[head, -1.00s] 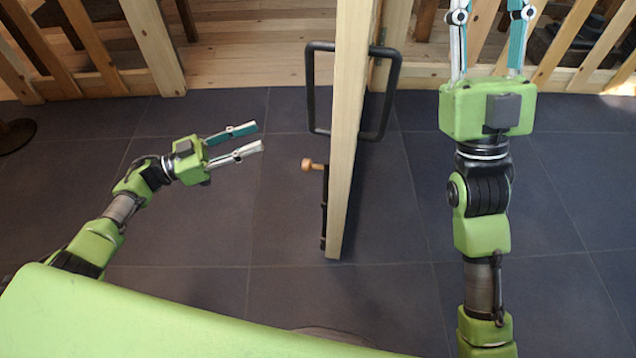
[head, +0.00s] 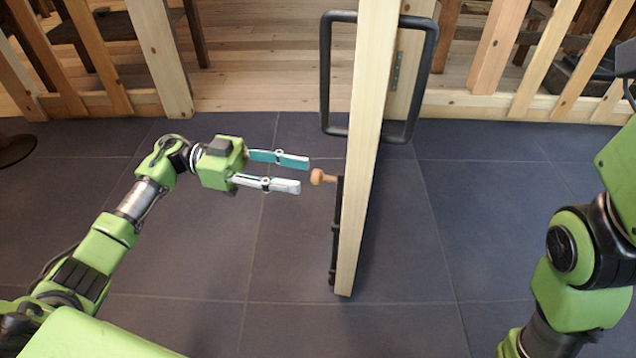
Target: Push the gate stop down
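The wooden gate (head: 367,150) stands open and is seen nearly edge-on in the middle of the head view. The gate stop (head: 335,235) is a dark rod along the gate's left face, with a turned wooden knob (head: 318,176) sticking out to the left at its top. My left gripper (head: 305,174) is open, with its fingers pointing right at the knob. The fingertips are just left of the knob, with a small gap visible. Nothing is between the fingers. My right arm is at the right edge, and its gripper is out of the picture.
A black loop handle (head: 325,75) shows on both sides of the gate. A slatted wooden fence (head: 165,60) runs across the back on both sides. Dark floor tiles (head: 230,265) are clear around the gate. A dark round base (head: 14,148) stands at the far left.

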